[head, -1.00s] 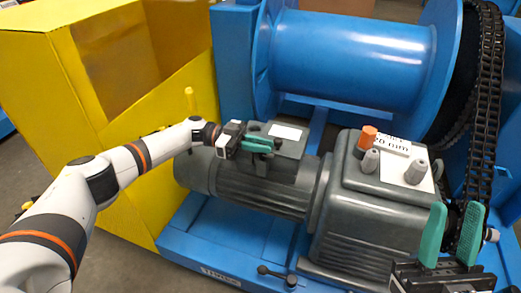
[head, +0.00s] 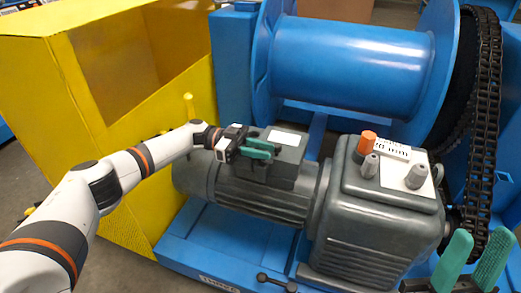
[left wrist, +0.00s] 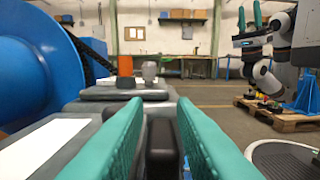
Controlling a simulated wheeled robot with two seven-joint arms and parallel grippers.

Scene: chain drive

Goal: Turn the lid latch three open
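My left gripper (head: 273,149) is at the dark grey box (head: 288,138) on top of the motor, its two green fingers pointing right and a little apart. In the left wrist view, the green fingers (left wrist: 161,105) stand apart with a small dark piece (left wrist: 163,140) in the gap between them. I cannot tell whether they touch it or whether it is the latch. The latch labelled three cannot be made out. My right gripper (head: 473,262) is open and empty at the lower right, in front of the gearbox (head: 385,200).
An orange cap (head: 367,140) and two grey knobs stand on the gearbox top. A blue drum (head: 350,65) and black chain (head: 488,110) are behind. A yellow guard (head: 95,90) is on the left. A small black lever (head: 275,281) sits on the blue base.

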